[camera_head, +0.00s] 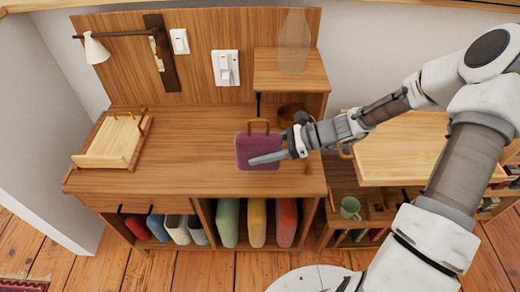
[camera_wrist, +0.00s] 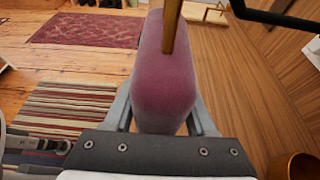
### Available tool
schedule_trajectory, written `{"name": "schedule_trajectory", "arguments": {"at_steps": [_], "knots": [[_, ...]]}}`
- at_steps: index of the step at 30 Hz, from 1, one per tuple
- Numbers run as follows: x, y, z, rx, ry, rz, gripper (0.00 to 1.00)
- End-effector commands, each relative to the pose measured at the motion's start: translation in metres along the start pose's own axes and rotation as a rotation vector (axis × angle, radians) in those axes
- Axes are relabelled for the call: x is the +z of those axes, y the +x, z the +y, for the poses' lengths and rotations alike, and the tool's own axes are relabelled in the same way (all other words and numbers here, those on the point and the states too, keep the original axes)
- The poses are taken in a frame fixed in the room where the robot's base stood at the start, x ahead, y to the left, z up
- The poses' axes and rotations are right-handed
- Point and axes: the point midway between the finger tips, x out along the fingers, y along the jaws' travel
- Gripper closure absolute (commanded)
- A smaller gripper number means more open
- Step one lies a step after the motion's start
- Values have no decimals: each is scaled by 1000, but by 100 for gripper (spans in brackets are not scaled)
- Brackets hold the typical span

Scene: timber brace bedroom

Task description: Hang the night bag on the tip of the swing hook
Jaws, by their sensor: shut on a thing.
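The night bag (camera_head: 256,143) is a purple block-like bag with a tan handle on top. In the wrist view, the bag (camera_wrist: 165,85) sits between both fingers, with its handle pointing up the picture. My gripper (camera_head: 252,160) is shut on the bag's body, over the front right of the desk; it also shows in the wrist view (camera_wrist: 160,112). I cannot tell the bag's clearance from the desktop. A black rod with a bent end (camera_wrist: 275,18) at the wrist view's top right may be the swing hook. A short black piece (camera_head: 258,106) shows under the small shelf.
The wooden desk (camera_head: 190,130) has bare room left of the bag. A wooden tray (camera_head: 110,140) stands at its left. A small shelf (camera_head: 283,72) holds a glass vase (camera_head: 294,42). A brown bowl (camera_head: 289,112) is behind my gripper. A wall lamp (camera_head: 95,48) projects at upper left.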

Motion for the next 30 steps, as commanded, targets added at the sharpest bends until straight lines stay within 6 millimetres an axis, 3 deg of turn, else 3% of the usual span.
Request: {"name": "schedule_trajectory", "arguments": {"at_steps": [30], "knots": [[0, 0, -24, 0, -2, -1, 100]]}}
